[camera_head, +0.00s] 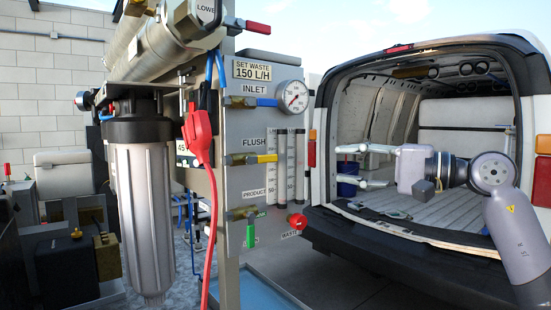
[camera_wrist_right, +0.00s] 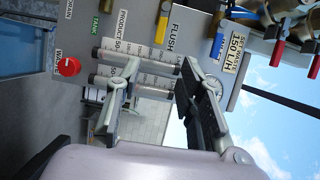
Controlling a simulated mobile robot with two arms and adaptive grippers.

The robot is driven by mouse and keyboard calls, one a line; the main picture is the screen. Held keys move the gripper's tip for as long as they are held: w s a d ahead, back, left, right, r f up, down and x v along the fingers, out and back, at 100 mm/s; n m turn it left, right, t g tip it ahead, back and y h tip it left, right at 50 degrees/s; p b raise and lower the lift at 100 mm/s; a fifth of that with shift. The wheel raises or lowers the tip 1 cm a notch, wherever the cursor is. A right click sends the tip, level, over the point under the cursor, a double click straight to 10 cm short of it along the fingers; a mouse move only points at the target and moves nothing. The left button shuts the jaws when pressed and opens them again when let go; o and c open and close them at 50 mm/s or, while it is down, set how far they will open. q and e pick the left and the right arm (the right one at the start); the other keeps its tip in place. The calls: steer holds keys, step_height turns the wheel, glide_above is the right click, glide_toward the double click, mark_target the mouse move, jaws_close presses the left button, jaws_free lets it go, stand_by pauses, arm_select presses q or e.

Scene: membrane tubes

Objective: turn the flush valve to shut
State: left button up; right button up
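The flush valve (camera_head: 262,158) has a yellow lever on a brass body, on the grey panel under the FLUSH label. In the head view its lever lies level, pointing right. In the right wrist view the yellow lever (camera_wrist_right: 162,24) shows at the top, beyond the fingertips. My right gripper (camera_head: 346,167) is right of the panel, in front of the van's open rear, apart from the valve. In the right wrist view the right gripper (camera_wrist_right: 160,66) has its two fingers spread, with nothing held between them. My left gripper is not in view.
Flow tubes (camera_head: 282,165) stand right of the flush lever, with a gauge (camera_head: 292,97) above and a red waste knob (camera_head: 297,221) below. The blue inlet lever (camera_head: 266,102) is above. A red clip (camera_head: 200,133) and hose hang left. A van (camera_head: 440,235) stands behind.

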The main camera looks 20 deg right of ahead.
mark_target(271, 159)
steer(key=p+x, duration=0.5)
steer(key=x, duration=1)
steer(key=shift+a+r, duration=0.1)
steer(key=shift+a, duration=0.1)
steer(key=shift+w+a+p, duration=0.35)
steer(key=shift+w+a, duration=0.1)
steer(key=shift+w, duration=0.1)
jaws_close()
